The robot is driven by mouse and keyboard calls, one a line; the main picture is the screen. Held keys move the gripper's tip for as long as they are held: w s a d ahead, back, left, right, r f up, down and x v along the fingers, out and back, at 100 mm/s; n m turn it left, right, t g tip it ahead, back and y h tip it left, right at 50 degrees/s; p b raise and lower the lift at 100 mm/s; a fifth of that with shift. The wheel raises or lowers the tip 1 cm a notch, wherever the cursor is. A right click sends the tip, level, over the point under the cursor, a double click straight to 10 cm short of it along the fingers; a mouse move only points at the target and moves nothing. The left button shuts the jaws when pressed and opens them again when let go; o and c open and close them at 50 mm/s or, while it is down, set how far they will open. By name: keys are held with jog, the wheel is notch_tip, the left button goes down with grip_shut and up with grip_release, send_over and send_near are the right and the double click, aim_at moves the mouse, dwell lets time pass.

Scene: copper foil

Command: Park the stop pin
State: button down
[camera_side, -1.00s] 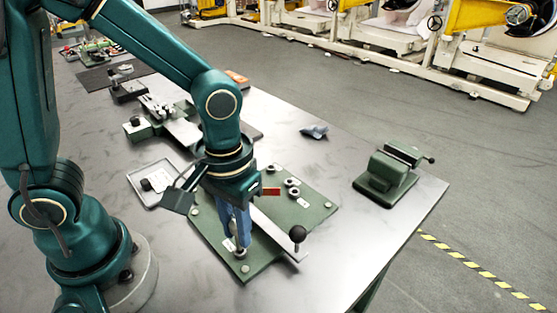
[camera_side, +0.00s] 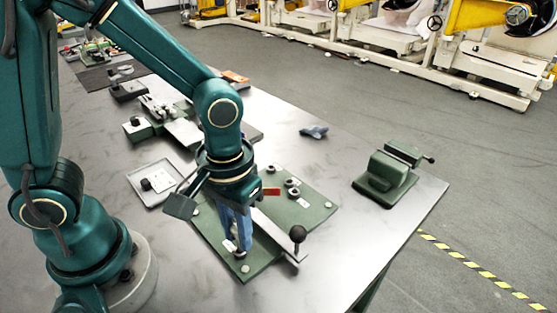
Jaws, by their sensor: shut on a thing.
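A green fixture plate (camera_side: 262,262) lies on the metal table with a flat steel bar (camera_side: 275,235) across it that ends at a black ball knob (camera_side: 298,234). My gripper (camera_side: 238,244), with blue fingers, points down over the plate's near-left part, shut on what appears to be the stop pin. The pin is mostly hidden between the fingers. A round metal bushing (camera_side: 240,254) sits just below the fingertips; I cannot tell whether the pin is inside it. Other bushings (camera_side: 293,193) stand at the plate's far side, near a red tag (camera_side: 271,191).
A shallow grey tray (camera_side: 152,196) with a small black-knobbed part lies left of the plate. A green vise (camera_side: 385,175) stands to the right. A blue-grey cloth (camera_side: 314,131) and a green-based machine fixture (camera_side: 160,122) lie farther back. The table's right front is clear.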

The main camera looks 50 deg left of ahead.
jog(key=shift+f, duration=0.95)
dwell(0.9)
jog(key=c, duration=1)
grip_release()
jog(key=shift+c, duration=0.2)
jog(key=shift+r, duration=0.1)
jog(key=shift+r, duration=1.45)
jog(key=o, duration=0.6)
jog(key=shift+c, duration=0.2)
